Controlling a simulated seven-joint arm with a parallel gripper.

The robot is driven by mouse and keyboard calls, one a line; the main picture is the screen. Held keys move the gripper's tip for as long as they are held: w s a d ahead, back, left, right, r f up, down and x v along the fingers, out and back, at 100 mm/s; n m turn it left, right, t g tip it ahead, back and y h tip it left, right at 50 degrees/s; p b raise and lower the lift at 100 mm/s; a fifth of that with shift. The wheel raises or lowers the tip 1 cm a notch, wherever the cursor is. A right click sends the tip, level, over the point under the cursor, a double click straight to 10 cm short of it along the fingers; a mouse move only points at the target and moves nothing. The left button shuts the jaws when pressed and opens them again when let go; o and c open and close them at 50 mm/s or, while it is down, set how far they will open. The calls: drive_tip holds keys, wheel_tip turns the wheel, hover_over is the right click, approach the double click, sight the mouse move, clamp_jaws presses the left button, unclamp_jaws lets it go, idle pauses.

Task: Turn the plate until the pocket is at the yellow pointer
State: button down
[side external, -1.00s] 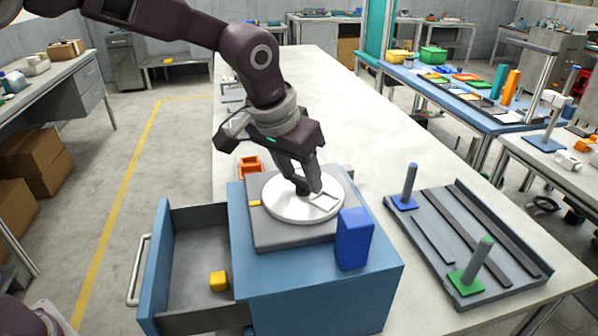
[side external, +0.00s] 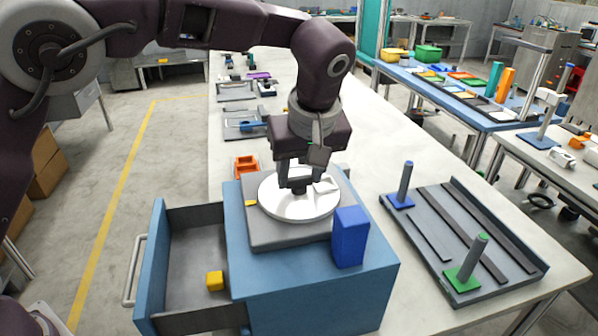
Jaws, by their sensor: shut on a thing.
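The white round plate (side external: 285,209) lies on a grey square base (side external: 264,230) on top of the blue cabinet (side external: 285,268). The pocket (side external: 326,186), a square outline, is on the plate's right side, partly hidden by a finger. The yellow pointer (side external: 251,203) is a small block at the base's left edge, across the plate from the pocket. My gripper (side external: 297,187) points down over the plate's middle, shut on a dark knob there. The knob is mostly hidden by the fingers.
A blue block (side external: 350,237) stands at the cabinet top's right, close to the plate. The cabinet's drawer (side external: 190,250) is open at left with a yellow block (side external: 215,281) inside. An orange tray (side external: 246,166) is behind; a grey rack (side external: 450,250) with posts is at right.

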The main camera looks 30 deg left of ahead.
drive_tip(key=n+g, duration=0.1)
drive_tip(key=n, duration=0.1)
drive_tip(key=n+g, duration=0.1)
drive_tip(key=n, duration=0.2)
drive_tip(key=shift+w+d+n+y, duration=0.2)
drive_tip(key=shift+n+y, duration=0.1)
drive_tip(key=shift+y, duration=0.1)
drive_tip(key=shift+w+n+g, duration=0.15)
drive_tip(key=shift+n+g, duration=0.75)
drive_tip(key=shift+n, duration=1.3)
drive_tip(key=c, duration=0.7)
unclamp_jaws()
